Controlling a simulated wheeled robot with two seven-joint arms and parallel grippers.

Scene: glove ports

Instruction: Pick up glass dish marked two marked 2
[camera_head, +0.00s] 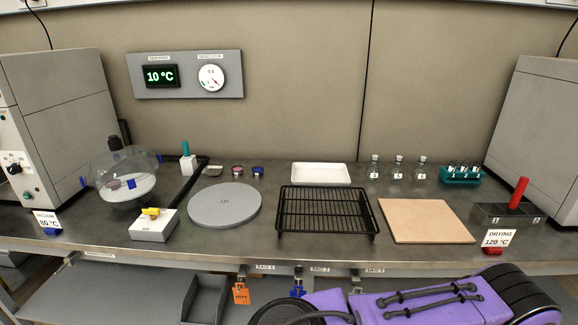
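Two small round dishes stand at the back of the bench, left of centre: one with reddish contents (238,171) and one with blue contents (258,171). Another small pinkish dish (113,184) seems to be inside the clear glass vessel (148,165) at the left. I cannot read a number on any of them. Three small stoppered glass bottles (398,168) with white labels stand at the back right; their marks are too small to read. Neither of my grippers shows; purple and black parts of my own body fill the lower right.
A round grey plate (224,205), a black wire rack (326,212) and a tan board (426,221) lie along the front. A white tray (320,174) and a teal vial rack (461,174) are behind. A metal box (490,214) with a red handle is at right.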

